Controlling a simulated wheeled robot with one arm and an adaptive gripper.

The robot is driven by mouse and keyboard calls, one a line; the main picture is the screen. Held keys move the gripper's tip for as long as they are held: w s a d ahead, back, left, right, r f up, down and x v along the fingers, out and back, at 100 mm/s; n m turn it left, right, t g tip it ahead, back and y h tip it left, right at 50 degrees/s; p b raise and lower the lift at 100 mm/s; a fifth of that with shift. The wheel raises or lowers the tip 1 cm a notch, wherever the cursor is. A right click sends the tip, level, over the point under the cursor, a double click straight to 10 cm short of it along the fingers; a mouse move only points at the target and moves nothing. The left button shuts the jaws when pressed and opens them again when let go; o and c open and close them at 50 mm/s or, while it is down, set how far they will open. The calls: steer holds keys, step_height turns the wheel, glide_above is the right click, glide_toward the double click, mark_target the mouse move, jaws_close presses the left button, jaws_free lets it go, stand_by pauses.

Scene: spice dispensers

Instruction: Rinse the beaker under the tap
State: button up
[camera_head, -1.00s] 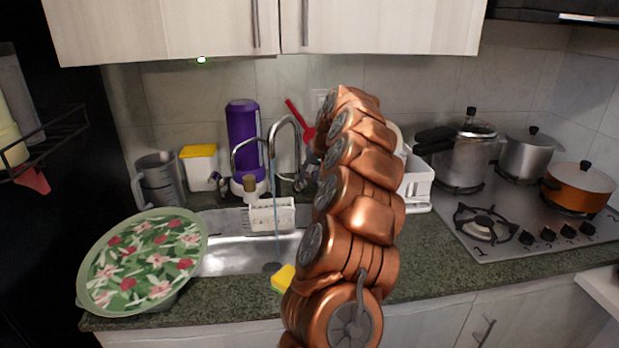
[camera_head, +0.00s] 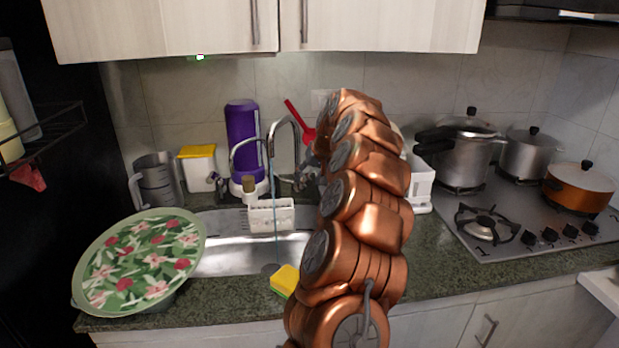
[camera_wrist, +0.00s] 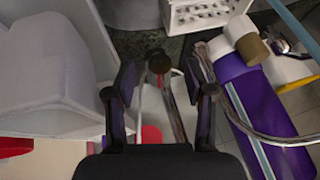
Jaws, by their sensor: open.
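A grey measuring jug with a handle (camera_head: 158,182), which looks like the beaker, stands upright on the counter left of the sink. The chrome tap (camera_head: 296,140) arches over the sink, and a thin water stream (camera_head: 276,215) falls from it. My gripper (camera_wrist: 160,88) is open in the wrist view. Chrome metalwork of the tap (camera_wrist: 178,110) shows between and beyond its fingers; I cannot tell whether they touch it. In the head view my gripper is just right of the tap, mostly hidden by my copper arm. The beaker is not visible in the wrist view.
A purple water filter (camera_head: 243,140) stands behind the tap. A white basket (camera_head: 271,213) is at the sink (camera_head: 225,258), and a yellow sponge (camera_head: 285,281) lies at its front edge. A patterned green tray (camera_head: 140,262) overhangs the left. Pots stand on the stove (camera_head: 540,215) at right.

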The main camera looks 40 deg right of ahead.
steer(key=shift+r, duration=0.15)
steer(key=v, duration=1.1)
steer(key=shift+s+r, duration=0.2)
steer(key=shift+r, duration=0.05)
